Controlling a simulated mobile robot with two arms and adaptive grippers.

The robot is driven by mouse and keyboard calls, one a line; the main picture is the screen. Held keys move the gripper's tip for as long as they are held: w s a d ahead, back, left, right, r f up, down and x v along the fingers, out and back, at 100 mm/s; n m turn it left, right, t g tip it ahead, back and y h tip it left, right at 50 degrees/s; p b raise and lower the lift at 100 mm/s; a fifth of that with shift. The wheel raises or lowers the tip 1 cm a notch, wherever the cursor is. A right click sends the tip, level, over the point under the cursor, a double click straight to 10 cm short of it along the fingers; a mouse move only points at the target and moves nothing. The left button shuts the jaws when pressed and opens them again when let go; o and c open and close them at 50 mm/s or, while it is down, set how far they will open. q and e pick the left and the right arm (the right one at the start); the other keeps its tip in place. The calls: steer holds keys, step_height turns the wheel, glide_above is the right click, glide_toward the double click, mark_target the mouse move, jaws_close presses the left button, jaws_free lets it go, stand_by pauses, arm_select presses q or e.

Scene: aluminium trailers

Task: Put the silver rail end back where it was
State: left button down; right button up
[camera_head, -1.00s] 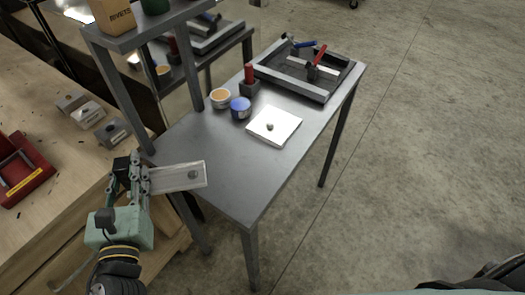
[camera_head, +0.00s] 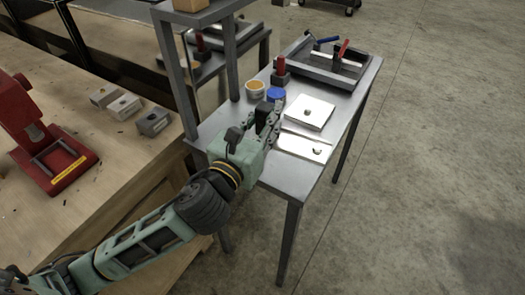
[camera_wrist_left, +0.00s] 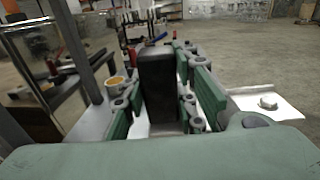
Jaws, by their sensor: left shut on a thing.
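In the left wrist view the green fingers (camera_wrist_left: 163,108) stand either side of a dark upright block, whose identity is unclear. My right gripper is not in view.
A white square plate with a knob (camera_head: 308,112), a blue-lidded pot (camera_head: 275,94), an orange-filled pot (camera_head: 255,88) and a red-handled block (camera_head: 281,73) stand behind. A framed tray (camera_head: 325,62) lies farther back. A wooden bench with a red stand (camera_head: 45,140) is at left.

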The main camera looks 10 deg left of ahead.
arm_select(q)
steer(key=w+d+m+h+b, duration=0.1)
steer(key=w+d+h+b, duration=0.1)
steer(key=w, duration=0.3)
steer(key=a+f, duration=0.1)
steer(key=a, duration=0.2)
steer(key=w+a+f, duration=0.1)
steer(key=a+f, duration=0.1)
steer(key=a, duration=0.1)
steer(key=w+a+f, duration=0.1)
steer(key=a, duration=0.2)
steer(key=shift+w+a+f, duration=0.1)
steer(key=shift+w+f, duration=0.1)
steer(key=shift+f, duration=0.2)
steer(key=shift+a+f, duration=0.1)
steer(key=shift+a, duration=0.05)
step_height(320, 180, down, 4)
steer(key=shift+r+b, duration=0.1)
steer(key=shift+b, duration=0.5)
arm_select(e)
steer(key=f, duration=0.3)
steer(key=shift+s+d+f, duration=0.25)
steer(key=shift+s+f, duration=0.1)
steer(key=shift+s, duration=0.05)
arm_select(q)
steer(key=shift+f, duration=0.2)
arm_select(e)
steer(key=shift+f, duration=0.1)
